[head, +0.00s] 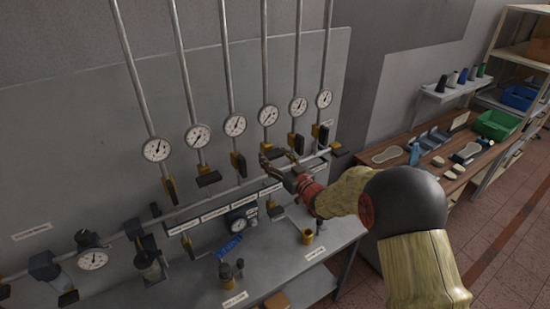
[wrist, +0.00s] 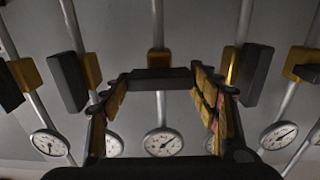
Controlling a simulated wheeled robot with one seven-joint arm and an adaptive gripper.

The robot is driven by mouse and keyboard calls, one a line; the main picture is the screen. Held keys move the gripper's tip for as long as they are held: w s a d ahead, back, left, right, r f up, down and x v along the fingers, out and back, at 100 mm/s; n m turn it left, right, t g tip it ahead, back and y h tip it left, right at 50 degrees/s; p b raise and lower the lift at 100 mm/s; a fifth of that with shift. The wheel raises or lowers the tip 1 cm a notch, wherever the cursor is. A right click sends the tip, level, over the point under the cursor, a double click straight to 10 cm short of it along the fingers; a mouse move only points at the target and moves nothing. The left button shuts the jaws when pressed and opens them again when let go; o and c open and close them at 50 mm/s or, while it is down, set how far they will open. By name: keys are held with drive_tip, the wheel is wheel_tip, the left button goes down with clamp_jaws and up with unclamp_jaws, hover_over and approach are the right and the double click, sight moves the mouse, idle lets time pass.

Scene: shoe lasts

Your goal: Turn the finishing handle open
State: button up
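A row of valves with yellow bodies and black handles sits on vertical pipes. My gripper (head: 277,156) is at the fourth valve from the left and hides most of it in the head view. In the wrist view that valve's black handle (wrist: 158,80) lies crosswise to its pipe, below its yellow body (wrist: 158,58) in the picture. My open fingers (wrist: 160,92) stand at either end of the handle; I cannot tell whether they touch it. Labels (head: 216,212) run along the rail, too small to read, so I cannot tell which handle is the finishing one.
Neighbouring handles (wrist: 68,80) and (wrist: 243,76) stand along their pipes close on both sides. Round gauges (head: 235,125) hang above the valves. A grey bench (head: 270,262) with small fittings is below. A wooden table (head: 440,165) with shoe parts stands right.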

drive_tip(key=c, duration=0.6)
drive_tip(key=shift+f+n+b, duration=0.1)
drive_tip(key=shift+n+b, duration=0.2)
drive_tip(key=shift+b, duration=0.6)
drive_tip(key=n+b, duration=0.1)
drive_tip(key=b, duration=0.1)
drive_tip(key=n+b, duration=0.1)
drive_tip(key=b, duration=0.2)
drive_tip(key=shift+f+n+b, duration=0.25)
drive_tip(key=shift+n+b, duration=0.05)
drive_tip(key=shift+n, duration=0.1)
drive_tip(key=n+b, duration=0.4)
drive_tip(key=b, duration=0.3)
drive_tip(key=shift+b, duration=0.4)
drive_tip(key=n+b, duration=0.5)
drive_tip(key=b, duration=0.3)
drive_tip(key=shift+s+a+n, duration=0.1)
drive_tip(key=shift+n, duration=0.3)
drive_tip(key=n+b, duration=0.4)
drive_tip(key=b, duration=0.1)
drive_tip(key=shift+r+n, duration=0.1)
drive_tip(key=shift+n, duration=0.2)
drive_tip(key=o, duration=1.2)
drive_tip(key=shift+r, duration=0.1)
